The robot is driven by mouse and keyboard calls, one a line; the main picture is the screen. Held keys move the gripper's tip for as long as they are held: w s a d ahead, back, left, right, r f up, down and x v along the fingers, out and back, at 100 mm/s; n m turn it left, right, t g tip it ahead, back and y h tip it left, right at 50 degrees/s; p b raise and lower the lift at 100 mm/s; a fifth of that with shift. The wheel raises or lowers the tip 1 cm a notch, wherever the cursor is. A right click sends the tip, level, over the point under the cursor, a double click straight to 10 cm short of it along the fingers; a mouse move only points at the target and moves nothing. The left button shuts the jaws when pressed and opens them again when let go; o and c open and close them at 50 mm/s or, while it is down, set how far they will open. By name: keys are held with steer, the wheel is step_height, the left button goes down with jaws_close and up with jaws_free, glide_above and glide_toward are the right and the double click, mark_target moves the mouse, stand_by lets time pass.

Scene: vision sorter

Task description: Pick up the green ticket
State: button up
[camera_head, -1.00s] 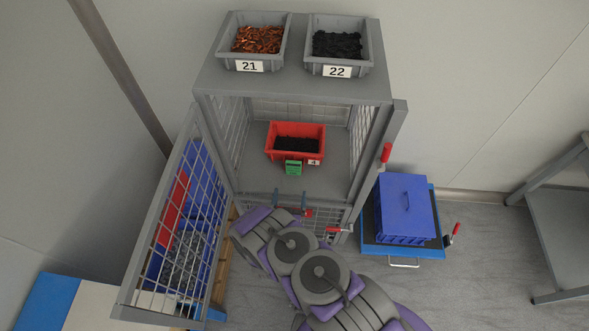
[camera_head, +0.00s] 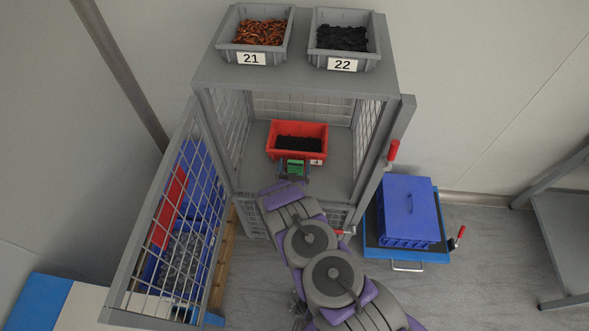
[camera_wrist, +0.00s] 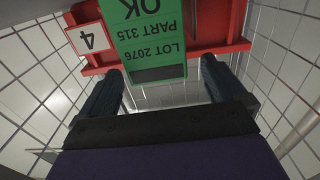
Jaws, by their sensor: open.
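The green ticket (camera_head: 296,168) hangs at the front of the red bin (camera_head: 317,131) inside the open cage cabinet. In the wrist view the green ticket (camera_wrist: 148,38) reads "LOT 2076 PART 315 OK" upside down, with a dark strip at its near edge. It sits against the red bin (camera_wrist: 208,28), next to a white label (camera_wrist: 88,40) with a 4. My gripper (camera_wrist: 158,80) is open, one finger on each side of the ticket's near edge. In the head view my gripper (camera_head: 294,174) is at the ticket; its fingers are small there, and contact cannot be told.
Two grey bins, 21 (camera_head: 251,58) and 22 (camera_head: 342,64), stand on the cabinet top (camera_head: 300,84). The mesh door (camera_head: 172,240) stands open at left. A blue crate (camera_head: 409,210) sits on a blue trolley at right. Shelf floor beside the red bin is free.

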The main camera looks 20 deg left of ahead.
steer(key=shift+w+d+r, duration=0.1)
steer(key=shift+w+d, duration=0.05)
steer(key=c, duration=1.2)
steer(key=shift+s+r+p, duration=0.2)
steer(key=shift+r+p, duration=0.3)
steer(key=shift+r, duration=0.3)
step_height(320, 180, up, 6)
steer(key=p, duration=0.2)
steer(key=v, duration=0.6)
steer(key=p+v, duration=0.1)
steer(key=v, duration=0.6)
steer(key=p+v, duration=0.1)
steer(key=v, duration=0.5)
steer(key=shift+s+d+f, duration=0.15)
steer(key=shift+s+f, duration=0.15)
steer(key=shift+s, duration=0.1)
